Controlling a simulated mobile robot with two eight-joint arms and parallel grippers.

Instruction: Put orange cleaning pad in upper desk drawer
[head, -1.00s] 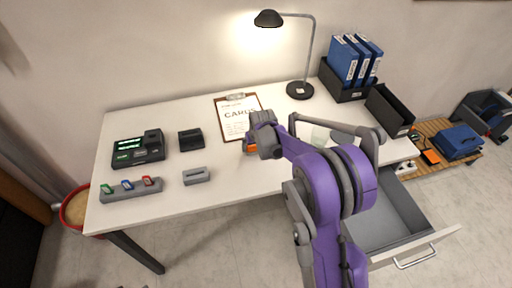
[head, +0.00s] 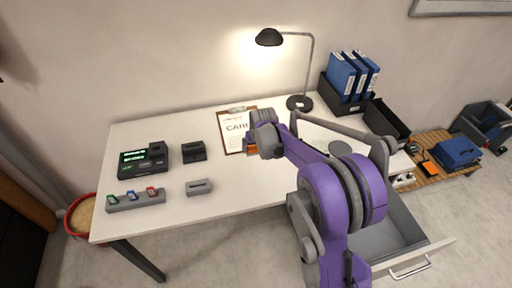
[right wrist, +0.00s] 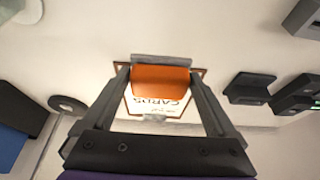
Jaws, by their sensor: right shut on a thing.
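The orange cleaning pad (head: 252,151) is mostly hidden behind my right gripper in the head view, over the desk just in front of the clipboard. In the right wrist view the orange pad (right wrist: 160,78), with a grey edge, sits between both fingertips. My right gripper (right wrist: 159,82) is shut on it. The same gripper shows in the head view (head: 251,142), partly covered by its arm. The desk drawer (head: 410,262) at the lower right is pulled open. Its visible inside looks empty, and my arm covers its left part. My left gripper is not in view.
The desk (head: 190,222) carries a clipboard (head: 235,126), a lamp (head: 299,103), a device with green displays (head: 143,160), a black box (head: 194,151), a grey slotted block (head: 198,187) and a card rack (head: 136,199). Binders (head: 343,75) and a black tray (head: 386,120) stand at the right.

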